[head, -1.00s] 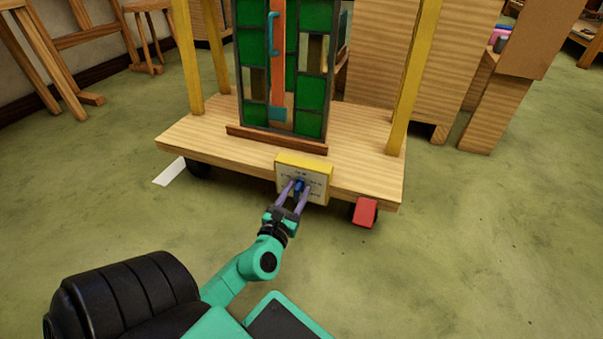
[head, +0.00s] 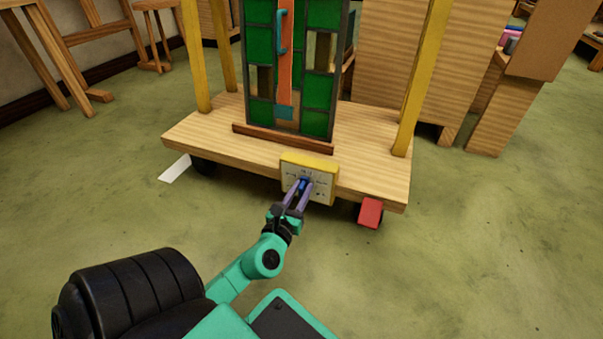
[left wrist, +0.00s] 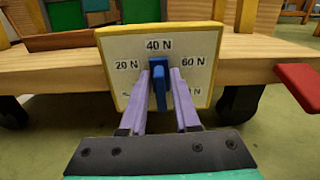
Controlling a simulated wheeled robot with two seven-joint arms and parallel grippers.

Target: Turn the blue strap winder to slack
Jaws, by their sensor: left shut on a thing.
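The blue strap winder (left wrist: 158,82) is a small bar-shaped knob on a pale dial plate (left wrist: 118,50) with a yellow top edge. The dial reads 20 N on the left, 40 N at the top and 60 N on the right. Lower marks are partly hidden by my fingers. The knob stands nearly upright below the 40 N mark. My left gripper (left wrist: 160,100), with purple fingers, is shut on the knob from both sides. In the head view the left gripper (head: 299,192) reaches the dial plate (head: 322,186) on the cart's front edge. My right gripper is out of view.
The wooden cart (head: 215,140) has yellow posts (head: 424,75) and carries a green leaded panel (head: 317,87) with an orange strap (head: 285,55). A red block (head: 370,212) sits at its front right wheel. The green floor (head: 480,260) is clear at right.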

